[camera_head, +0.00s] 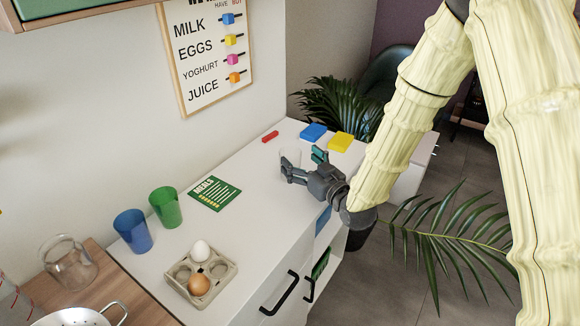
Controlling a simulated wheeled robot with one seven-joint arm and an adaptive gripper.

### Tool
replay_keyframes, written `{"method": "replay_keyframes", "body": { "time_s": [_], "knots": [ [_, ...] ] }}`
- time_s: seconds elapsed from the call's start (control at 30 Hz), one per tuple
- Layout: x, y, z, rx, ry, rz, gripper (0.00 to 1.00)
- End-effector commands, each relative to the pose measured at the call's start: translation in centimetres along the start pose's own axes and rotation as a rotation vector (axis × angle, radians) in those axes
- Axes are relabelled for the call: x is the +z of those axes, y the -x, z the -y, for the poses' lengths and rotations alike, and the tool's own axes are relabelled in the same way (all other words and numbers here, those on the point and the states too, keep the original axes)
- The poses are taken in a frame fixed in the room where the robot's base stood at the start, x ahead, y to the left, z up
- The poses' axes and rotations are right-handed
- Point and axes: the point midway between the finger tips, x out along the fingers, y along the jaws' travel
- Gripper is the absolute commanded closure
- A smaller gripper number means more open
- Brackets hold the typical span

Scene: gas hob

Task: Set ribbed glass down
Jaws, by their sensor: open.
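A pale, clear glass (291,155) shows faintly at the fingertips of my gripper (302,163). It appears upright on the white counter top (255,215), but I cannot clearly see its base. Its ribs are too small to make out. My gripper reaches in from the right, low over the counter, with its fingers apart. The fingers hide the lower part of the glass, and I cannot tell whether they touch it.
Left are a green card (214,193), a green cup (166,207), a blue cup (133,231) and an egg tray (220,270). The counter's middle is clear.

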Motion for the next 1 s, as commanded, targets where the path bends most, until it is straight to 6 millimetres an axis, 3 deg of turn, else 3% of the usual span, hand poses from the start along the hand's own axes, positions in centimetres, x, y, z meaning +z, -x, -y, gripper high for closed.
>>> {"method": "replay_keyframes", "body": {
  "time_s": [0.43,0.77,1.0],
  "knots": [
    [0.3,-4.8,0.3,-0.002,0.001,0.0,0.19],
    [0.3,-5.4,0.3,-0.002,0.0,0.0,0.19],
    [0.3,-5.4,0.3,-0.002,0.001,0.0,0.61]
  ]
}}
